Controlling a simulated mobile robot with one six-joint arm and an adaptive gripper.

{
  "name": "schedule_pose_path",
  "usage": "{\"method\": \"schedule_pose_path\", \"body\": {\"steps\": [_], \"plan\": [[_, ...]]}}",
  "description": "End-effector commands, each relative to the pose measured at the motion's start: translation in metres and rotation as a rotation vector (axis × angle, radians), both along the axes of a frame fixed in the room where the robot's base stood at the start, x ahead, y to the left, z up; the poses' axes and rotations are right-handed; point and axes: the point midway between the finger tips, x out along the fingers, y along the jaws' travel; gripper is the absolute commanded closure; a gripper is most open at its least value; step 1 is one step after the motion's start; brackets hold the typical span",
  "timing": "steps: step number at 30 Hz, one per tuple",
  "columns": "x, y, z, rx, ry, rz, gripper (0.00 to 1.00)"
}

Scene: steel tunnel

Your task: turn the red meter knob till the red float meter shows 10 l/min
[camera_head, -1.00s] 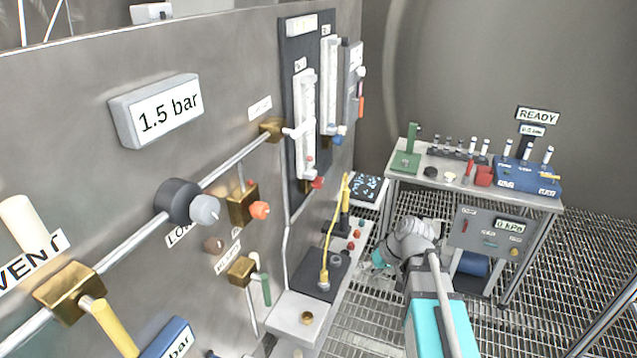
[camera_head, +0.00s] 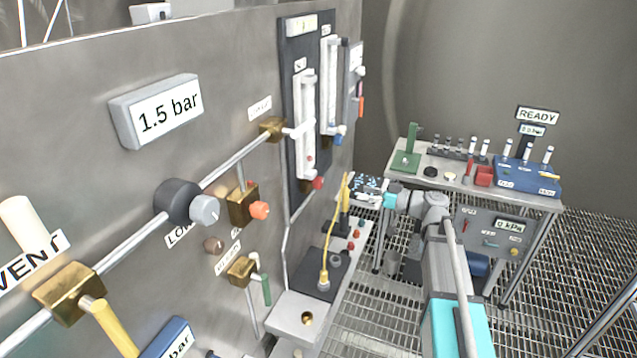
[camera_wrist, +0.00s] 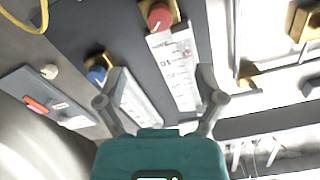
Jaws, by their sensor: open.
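The red meter knob (camera_head: 318,182) sits at the foot of the red float meter (camera_head: 308,115), a clear upright tube on a dark panel. A small red float shows low in the tube; its exact reading is too small to tell. In the wrist view the red knob (camera_wrist: 159,16) is at the top, above the meter's scale (camera_wrist: 176,68), which appears upside down. My gripper (camera_wrist: 158,100) is open and empty, its fingers spread in front of the meters and apart from the red knob. In the head view my gripper is small and hard to make out, right of the panel.
A blue knob (camera_head: 338,140) with its own meter (camera_head: 330,85) stands beside the red one; the blue knob (camera_wrist: 97,75) is close to my left finger in the wrist view. A yellow cable (camera_head: 328,240) rises below the panel. A bench (camera_head: 440,168) with instruments stands behind.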

Motion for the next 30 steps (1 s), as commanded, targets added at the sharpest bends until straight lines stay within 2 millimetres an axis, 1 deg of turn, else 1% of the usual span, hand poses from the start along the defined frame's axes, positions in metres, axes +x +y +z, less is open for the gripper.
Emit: {"method": "schedule_pose_path", "body": {"steps": [11,17,23,30], "plan": [[0.001,0.0,0.001,0.005,-0.006,-0.001,0.13],[0.003,0.005,0.001,0.005,-0.006,0.0,0.13],[0.008,0.02,0.001,0.004,-0.005,0.001,0.13],[0.019,0.049,0.001,0.004,-0.005,0.001,0.13]]}}
